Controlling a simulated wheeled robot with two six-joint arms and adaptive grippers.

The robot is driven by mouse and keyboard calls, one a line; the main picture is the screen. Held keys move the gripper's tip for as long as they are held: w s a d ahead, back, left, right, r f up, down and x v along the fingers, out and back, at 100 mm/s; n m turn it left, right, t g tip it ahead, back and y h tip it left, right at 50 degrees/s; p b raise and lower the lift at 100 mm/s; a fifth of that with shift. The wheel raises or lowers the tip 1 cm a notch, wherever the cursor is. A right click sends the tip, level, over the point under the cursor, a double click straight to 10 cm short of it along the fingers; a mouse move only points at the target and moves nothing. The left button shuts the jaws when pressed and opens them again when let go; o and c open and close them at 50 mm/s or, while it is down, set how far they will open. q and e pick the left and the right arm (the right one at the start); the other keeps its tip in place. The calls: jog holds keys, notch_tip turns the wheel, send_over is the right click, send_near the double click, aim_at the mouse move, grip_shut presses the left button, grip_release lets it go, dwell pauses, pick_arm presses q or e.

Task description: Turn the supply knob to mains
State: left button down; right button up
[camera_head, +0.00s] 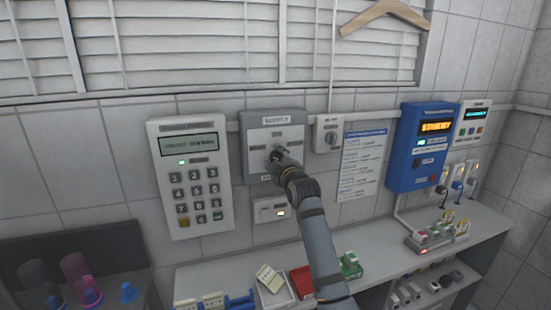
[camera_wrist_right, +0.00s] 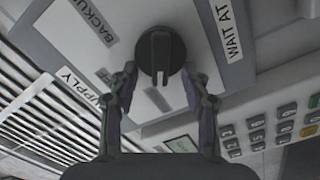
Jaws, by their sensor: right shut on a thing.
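The grey supply box (camera_head: 262,126) is mounted on the tiled wall in the head view, with pale labels on its face. Its round black knob (camera_wrist_right: 160,52) shows in the wrist view, with a raised bar running up and down in that picture. My right gripper (camera_head: 277,154) reaches the box's middle and largely hides the knob in the head view. In the wrist view the right gripper's fingers (camera_wrist_right: 160,80) are on either side of the knob, closed on it. A BACKUP label (camera_wrist_right: 85,18) is beside the knob; I cannot read a mains label. My left gripper is not in view.
A keypad panel (camera_head: 189,178) hangs left of the box. A small switch box (camera_head: 327,134) and a printed notice (camera_head: 362,162) are to the right, then a blue unit (camera_head: 423,148). Below, a shelf (camera_head: 385,255) holds small items.

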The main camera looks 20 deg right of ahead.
dwell(0.4)
jog(key=o, duration=1.1)
jog(key=s, duration=1.2)
jog(key=shift+d, duration=0.15)
